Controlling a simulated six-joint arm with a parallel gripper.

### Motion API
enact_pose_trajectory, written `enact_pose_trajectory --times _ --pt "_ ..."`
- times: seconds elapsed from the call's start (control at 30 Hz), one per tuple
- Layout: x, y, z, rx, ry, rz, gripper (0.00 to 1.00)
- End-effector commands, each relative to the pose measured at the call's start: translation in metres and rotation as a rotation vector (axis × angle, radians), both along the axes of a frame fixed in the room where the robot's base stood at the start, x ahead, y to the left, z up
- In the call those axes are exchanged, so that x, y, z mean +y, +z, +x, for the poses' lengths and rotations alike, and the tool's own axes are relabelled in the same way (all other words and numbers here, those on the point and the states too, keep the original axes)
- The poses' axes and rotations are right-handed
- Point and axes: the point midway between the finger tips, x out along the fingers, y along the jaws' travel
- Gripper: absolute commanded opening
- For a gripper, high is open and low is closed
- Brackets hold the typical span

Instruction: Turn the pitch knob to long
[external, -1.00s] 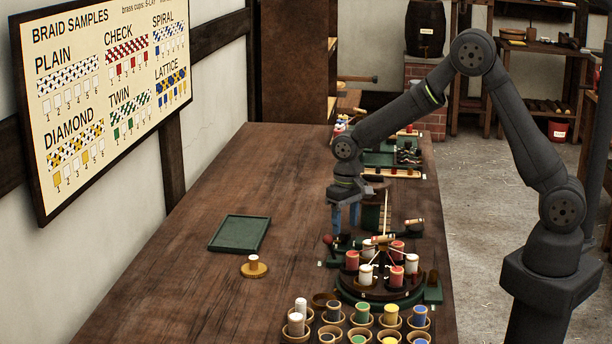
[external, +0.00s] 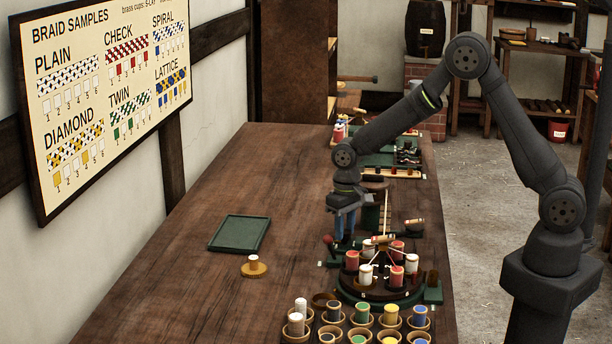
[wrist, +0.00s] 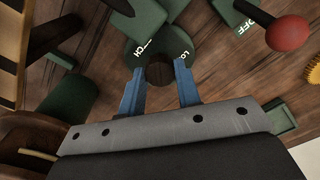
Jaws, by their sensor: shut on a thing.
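The pitch knob (wrist: 160,74) is a small dark brown knob on a round green base (wrist: 192,45) in the wrist view. White lettering on the base is partly hidden; "CH" shows to the left and "LO" to the right. My gripper (wrist: 159,67) has its two blue fingers on either side of the knob and is shut on it. In the external view my gripper (external: 345,243) points down at the left of the braiding machine, and the knob is hidden there. I cannot tell which way the knob points.
A red-ball lever (wrist: 287,33) by an "OFF" label stands close to the knob. The round machine (external: 376,294) carries several red and white bobbins. Spool cups (external: 362,320) stand in front.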

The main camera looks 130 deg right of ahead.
Motion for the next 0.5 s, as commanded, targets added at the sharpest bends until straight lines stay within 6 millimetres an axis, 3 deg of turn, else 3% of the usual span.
enact_pose_trajectory --times 0.5 --pt "-0.0001 0.0002 0.0003 -0.001 0.327 0.001 0.08"
